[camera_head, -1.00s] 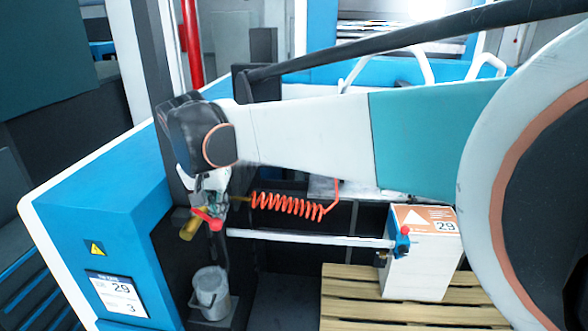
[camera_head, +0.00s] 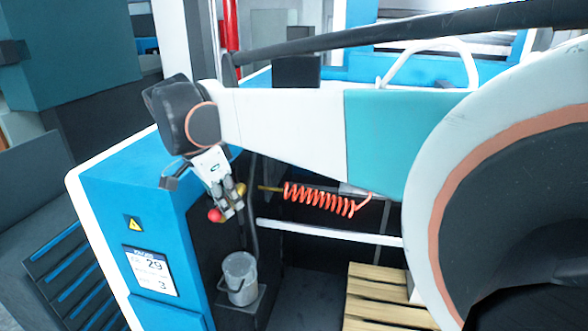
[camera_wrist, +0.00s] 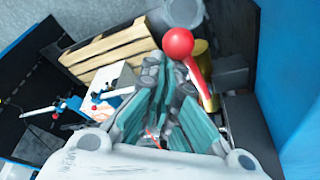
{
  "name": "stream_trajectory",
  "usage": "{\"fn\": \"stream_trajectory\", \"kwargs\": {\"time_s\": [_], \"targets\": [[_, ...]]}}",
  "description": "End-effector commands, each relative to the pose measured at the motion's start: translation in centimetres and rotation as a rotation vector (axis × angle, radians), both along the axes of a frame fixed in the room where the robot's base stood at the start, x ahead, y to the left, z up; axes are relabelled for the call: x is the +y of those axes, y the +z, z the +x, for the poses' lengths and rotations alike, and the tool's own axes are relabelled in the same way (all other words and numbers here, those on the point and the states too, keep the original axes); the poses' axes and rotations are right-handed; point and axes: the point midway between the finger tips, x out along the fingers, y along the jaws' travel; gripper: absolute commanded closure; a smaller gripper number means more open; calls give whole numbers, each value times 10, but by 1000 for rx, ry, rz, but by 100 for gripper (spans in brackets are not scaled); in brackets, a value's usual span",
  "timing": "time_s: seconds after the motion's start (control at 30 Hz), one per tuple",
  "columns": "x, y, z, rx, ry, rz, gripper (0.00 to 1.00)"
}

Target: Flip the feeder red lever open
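The feeder's red lever has a round red knob (camera_head: 214,215) beside my gripper (camera_head: 231,205), at the inner side of the blue machine. In the wrist view the red lever (camera_wrist: 178,43) shows its ball and a red stem slanting down right, just beyond and to the right of my fingertips (camera_wrist: 163,68). A gold-coloured cylinder (camera_wrist: 206,62) sits right beside the stem. My fingers look drawn together with nothing visible between them. I cannot tell whether a finger touches the stem.
The blue machine cabinet (camera_head: 130,195) stands at left. A grey bucket (camera_head: 239,275) is below my gripper. A coiled orange hose (camera_head: 318,198) and a white bar (camera_head: 325,233) lie to the right. A wooden pallet (camera_head: 375,295) is on the floor.

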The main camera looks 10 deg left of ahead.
Motion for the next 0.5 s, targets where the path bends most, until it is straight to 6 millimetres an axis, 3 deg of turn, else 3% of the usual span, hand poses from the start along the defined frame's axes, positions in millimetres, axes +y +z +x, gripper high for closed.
{"fn": "stream_trajectory", "kwargs": {"time_s": [0.5], "targets": [[11,0,-4,2,2,1,100]]}}
